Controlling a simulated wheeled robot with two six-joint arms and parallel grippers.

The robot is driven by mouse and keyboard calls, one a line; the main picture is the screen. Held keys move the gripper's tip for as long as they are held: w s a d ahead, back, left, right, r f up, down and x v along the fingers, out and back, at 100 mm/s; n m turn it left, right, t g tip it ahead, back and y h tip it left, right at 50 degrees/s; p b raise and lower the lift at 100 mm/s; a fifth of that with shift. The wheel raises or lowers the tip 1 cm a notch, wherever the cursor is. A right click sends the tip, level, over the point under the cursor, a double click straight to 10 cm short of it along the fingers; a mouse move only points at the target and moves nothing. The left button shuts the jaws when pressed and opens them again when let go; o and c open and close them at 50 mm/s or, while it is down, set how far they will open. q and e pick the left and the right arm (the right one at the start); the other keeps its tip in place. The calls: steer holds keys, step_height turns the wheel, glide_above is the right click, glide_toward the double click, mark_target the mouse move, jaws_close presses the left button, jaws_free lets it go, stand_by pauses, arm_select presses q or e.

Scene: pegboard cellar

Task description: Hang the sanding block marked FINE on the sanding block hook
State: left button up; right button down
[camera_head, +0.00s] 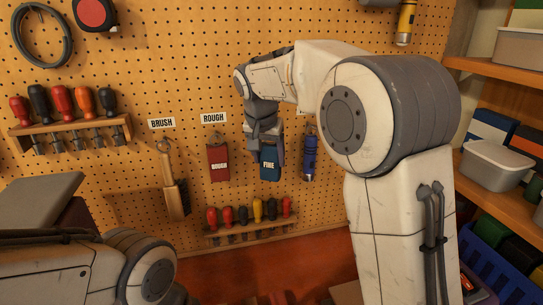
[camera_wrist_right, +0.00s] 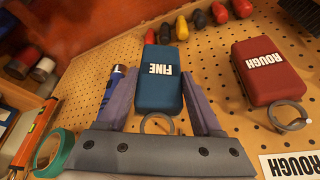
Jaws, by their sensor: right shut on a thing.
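The blue sanding block marked FINE (camera_head: 270,170) is held upright close to the pegboard, right of the red ROUGH block. My right gripper (camera_head: 265,150) is shut on it from above. In the right wrist view the blue block (camera_wrist_right: 161,80) sits between my two fingers (camera_wrist_right: 162,100), with a metal ring at its end by the palm. Its hook and the label above it are hidden behind my right gripper and arm, so I cannot tell whether the ring is on a hook. My left gripper is out of view; only my left arm shows at lower left.
The red ROUGH block (camera_head: 218,163) hangs left of the blue one under its ROUGH label (camera_head: 214,118). A brush (camera_head: 174,185) hangs further left. A blue torch-like tool (camera_head: 309,158) hangs close on the right. A screwdriver rack (camera_head: 250,235) is below.

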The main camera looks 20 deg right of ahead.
mark_target(265, 143)
steer(key=shift+w+d+p, duration=0.1)
steer(key=shift+w+p, duration=1.05)
steer(key=shift+w, duration=0.6)
steer(key=shift+w+f+p, duration=0.35)
steer(key=shift+w+f, duration=0.15)
steer(key=shift+w, duration=0.2)
jaws_free()
